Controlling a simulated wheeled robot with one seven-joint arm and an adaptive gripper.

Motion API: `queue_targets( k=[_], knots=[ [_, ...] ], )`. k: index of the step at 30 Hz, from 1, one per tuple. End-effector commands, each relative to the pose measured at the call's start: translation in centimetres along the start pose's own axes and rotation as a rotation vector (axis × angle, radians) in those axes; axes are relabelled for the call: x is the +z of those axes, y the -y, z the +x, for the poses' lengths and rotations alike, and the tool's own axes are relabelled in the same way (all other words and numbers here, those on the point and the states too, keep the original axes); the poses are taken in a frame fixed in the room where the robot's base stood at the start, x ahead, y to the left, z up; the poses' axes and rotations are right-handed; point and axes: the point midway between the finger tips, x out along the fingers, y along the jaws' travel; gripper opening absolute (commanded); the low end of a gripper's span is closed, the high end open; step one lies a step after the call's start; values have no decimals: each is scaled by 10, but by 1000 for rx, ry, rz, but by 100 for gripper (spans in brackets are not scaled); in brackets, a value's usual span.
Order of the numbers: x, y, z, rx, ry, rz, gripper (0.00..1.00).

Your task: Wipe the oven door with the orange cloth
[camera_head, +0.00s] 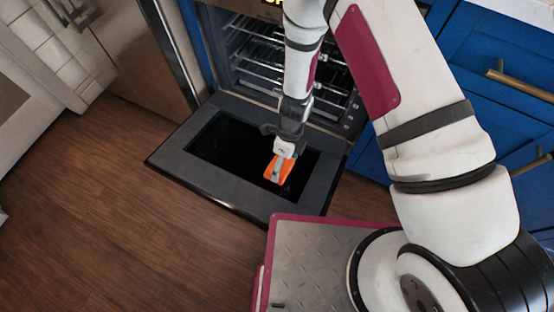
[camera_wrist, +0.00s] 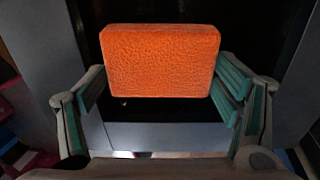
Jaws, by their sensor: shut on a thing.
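The oven door (camera_head: 172,160) is folded down open and lies about level in front of the oven, with a dark glass panel in its middle. My gripper (camera_head: 276,172) is over the right part of that glass and points down at it. It is shut on the orange cloth (camera_wrist: 160,62), which looks like a thick rectangular pad between the green-lined fingers. In the head view the cloth (camera_head: 286,168) is partly hidden by my gripper. The cloth is at or just above the glass; I cannot tell whether it touches.
The oven cavity (camera_head: 250,52) with wire racks stands open behind the door. Blue cabinets (camera_head: 505,100) with brass handles are on the right. A steel appliance (camera_head: 150,50) stands at the left. The wooden floor (camera_head: 110,210) is clear left of the door.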

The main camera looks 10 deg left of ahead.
Motion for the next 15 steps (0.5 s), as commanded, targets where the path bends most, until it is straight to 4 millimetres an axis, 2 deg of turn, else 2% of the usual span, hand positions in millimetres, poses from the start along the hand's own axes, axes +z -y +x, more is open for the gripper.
queue_targets(
  k=[6,15],
  knots=[
    [-11,0,-1,0,1,0,60],
    [-11,1,-1,-2,1,-1,60]
  ],
)
